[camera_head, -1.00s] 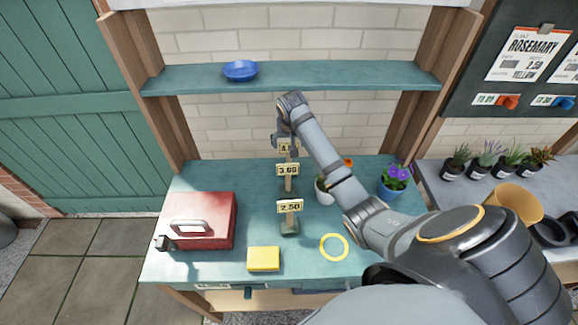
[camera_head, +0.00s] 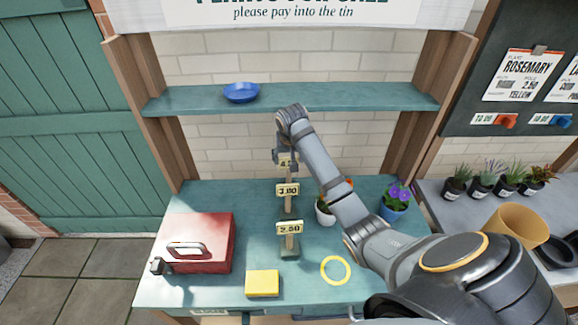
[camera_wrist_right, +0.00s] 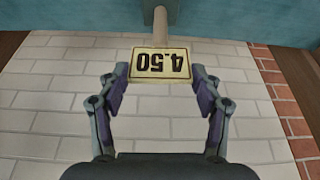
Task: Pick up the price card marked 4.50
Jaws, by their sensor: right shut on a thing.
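The price card marked 4.50 (camera_head: 286,161) is the farthest of three cards in a row, partly covered by my gripper in the head view. It shows upside down in the right wrist view (camera_wrist_right: 160,65), on a wooden peg (camera_wrist_right: 160,28). My right gripper (camera_wrist_right: 160,88) is shut on this card, with one finger at each side edge. In the head view the gripper (camera_head: 280,157) is at the card's upper left. Whether the card's foot touches the bench is hidden. My left gripper is out of view.
The 3.00 card (camera_head: 288,190) and the 2.50 card (camera_head: 289,228) stand in front. A red box (camera_head: 205,255), a yellow block (camera_head: 262,283), a yellow ring (camera_head: 336,270) and potted flowers (camera_head: 396,203) share the bench. A shelf (camera_head: 340,97) with a blue dish (camera_head: 241,92) is above.

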